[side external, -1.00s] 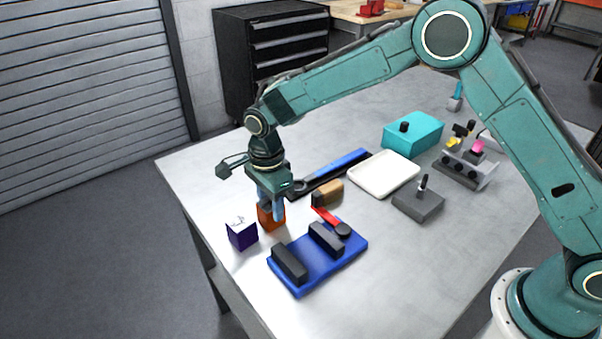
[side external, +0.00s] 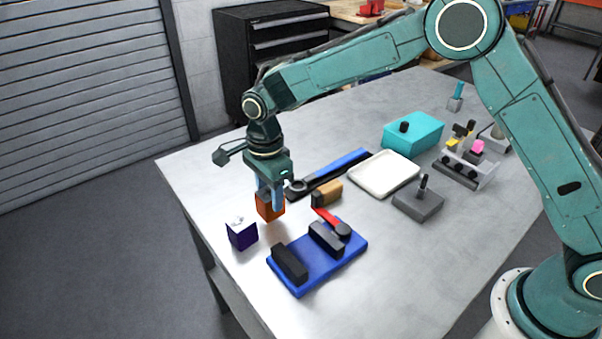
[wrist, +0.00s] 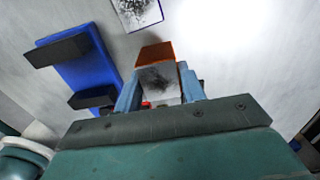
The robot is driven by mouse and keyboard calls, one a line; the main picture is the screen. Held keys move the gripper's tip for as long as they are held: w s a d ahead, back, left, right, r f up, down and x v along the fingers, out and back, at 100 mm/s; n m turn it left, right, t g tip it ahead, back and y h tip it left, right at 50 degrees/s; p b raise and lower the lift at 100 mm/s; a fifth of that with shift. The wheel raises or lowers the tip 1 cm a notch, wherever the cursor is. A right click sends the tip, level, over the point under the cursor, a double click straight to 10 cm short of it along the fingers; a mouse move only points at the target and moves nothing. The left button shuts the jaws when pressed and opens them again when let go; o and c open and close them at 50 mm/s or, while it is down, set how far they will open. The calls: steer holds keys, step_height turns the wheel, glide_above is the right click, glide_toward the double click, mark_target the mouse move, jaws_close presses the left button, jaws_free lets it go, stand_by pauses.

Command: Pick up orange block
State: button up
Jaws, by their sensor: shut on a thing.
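The orange block (side external: 268,207) is between the blue fingers of my gripper (side external: 271,196) in the side external view. My gripper is shut on it and points down. The block appears a little above the table, with a faint shadow below it. In the wrist view the orange block (wrist: 155,54) shows its orange side and a grey, dark-smudged top face between the two fingers (wrist: 158,85).
A purple block (side external: 241,234) with a marked white top stands close by at the left. A blue fixture (side external: 318,263) with black bars and a red lever lies in front. A tan-and-black block (side external: 328,193), white tray (side external: 384,174) and teal box (side external: 413,132) stand to the right.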

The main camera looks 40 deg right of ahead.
mark_target(269, 192)
steer(key=shift+r, duration=2.6)
